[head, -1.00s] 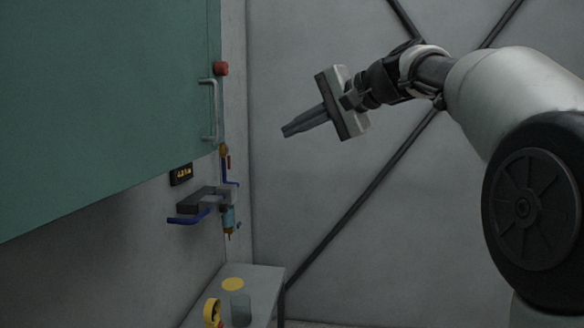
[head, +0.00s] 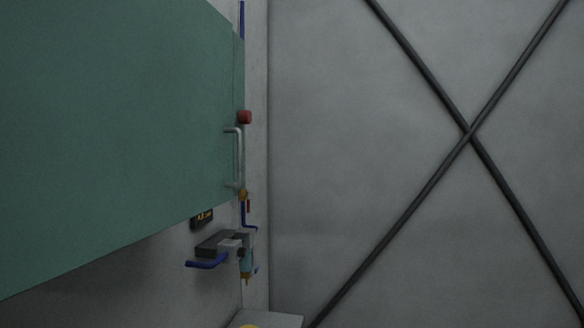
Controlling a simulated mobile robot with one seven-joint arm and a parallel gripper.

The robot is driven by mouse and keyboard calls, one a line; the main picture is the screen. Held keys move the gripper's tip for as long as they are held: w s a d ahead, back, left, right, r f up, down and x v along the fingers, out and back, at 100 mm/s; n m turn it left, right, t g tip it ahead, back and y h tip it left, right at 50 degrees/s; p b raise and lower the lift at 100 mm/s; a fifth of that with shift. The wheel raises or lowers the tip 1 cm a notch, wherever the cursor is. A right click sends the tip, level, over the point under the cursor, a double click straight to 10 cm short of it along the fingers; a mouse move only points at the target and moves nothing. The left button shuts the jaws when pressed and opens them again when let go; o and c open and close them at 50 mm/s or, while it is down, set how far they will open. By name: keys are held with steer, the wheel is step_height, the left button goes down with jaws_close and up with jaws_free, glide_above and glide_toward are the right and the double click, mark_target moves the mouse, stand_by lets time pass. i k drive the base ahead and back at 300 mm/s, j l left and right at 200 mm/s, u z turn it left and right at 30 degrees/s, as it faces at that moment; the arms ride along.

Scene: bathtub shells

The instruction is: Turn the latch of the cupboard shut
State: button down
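The green cupboard (head: 110,130) fills the left of the head view, its door seen at a steep angle. A pale bar handle (head: 238,158) stands on its right edge. A red knob (head: 245,117) sits just above the handle at that edge; it may be the latch, but I cannot tell how it is turned. My gripper and arm are out of the picture now.
Below the cupboard, a grey bracket with a blue lever (head: 207,263) and a small dark display (head: 203,217) are on the wall. A table top (head: 275,319) shows at the bottom edge. Crossed dark bars (head: 470,130) run over the back wall; the space before it looks clear.

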mark_target(246, 118)
steer(key=k+l, duration=0.1)
steer(key=l, duration=0.25)
steer(key=k+l, duration=0.15)
steer(key=l, duration=0.15)
steer(key=k+l+u, duration=0.15)
steer(key=l+u, duration=0.25)
steer(key=k+l+u, duration=0.15)
steer(key=u, duration=0.2)
steer(key=l+u, duration=0.1)
steer(key=u, duration=0.9)
